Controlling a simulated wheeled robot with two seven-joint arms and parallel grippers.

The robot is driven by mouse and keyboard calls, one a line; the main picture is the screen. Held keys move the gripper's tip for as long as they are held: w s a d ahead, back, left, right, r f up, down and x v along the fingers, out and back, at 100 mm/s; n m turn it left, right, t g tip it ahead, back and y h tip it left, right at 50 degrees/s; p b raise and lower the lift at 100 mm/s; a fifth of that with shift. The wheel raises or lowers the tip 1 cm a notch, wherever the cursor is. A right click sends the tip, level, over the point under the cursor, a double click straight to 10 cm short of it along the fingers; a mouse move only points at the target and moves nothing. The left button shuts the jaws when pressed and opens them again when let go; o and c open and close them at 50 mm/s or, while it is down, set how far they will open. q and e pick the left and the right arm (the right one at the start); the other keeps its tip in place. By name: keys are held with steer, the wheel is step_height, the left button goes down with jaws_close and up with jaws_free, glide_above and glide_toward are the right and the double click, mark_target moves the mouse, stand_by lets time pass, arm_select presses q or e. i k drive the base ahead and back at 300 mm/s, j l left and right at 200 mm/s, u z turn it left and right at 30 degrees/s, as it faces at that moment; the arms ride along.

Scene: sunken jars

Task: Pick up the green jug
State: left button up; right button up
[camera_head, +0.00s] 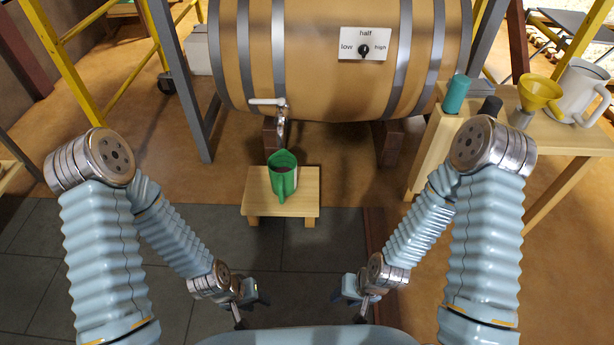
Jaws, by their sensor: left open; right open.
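The green jug (283,178) stands upright on a small wooden stool (255,205), below the barrel's metal tap (281,112). Its inside looks dark, and its handle faces toward me. My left gripper (240,318) is open and low in front of the stool, to the left of the jug and apart from it. My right gripper (361,308) is open and low in front of the stool, to the right of the jug and apart from it. Nothing shows between the fingers of either gripper.
A large wooden barrel (330,60) with a low-half-high dial (364,48) lies behind the jug. A wooden table (560,140) at right holds a teal cylinder (456,94), a yellow funnel (539,92) and a white pitcher (578,92). Yellow scaffolding (68,75) stands at left. Floor around the stool is clear.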

mark_target(282, 166)
steer(key=i+j+z, duration=0.3)
steer(key=j+z, duration=0.35)
steer(key=i+j+z, duration=0.15)
steer(key=j+z, duration=0.15)
steer(key=j, duration=0.15)
steer(key=i+j, duration=0.1)
steer(key=j, duration=0.6)
steer(key=i+j+z, duration=0.15)
steer(key=j, duration=1.25)
steer(key=i+z, duration=0.05)
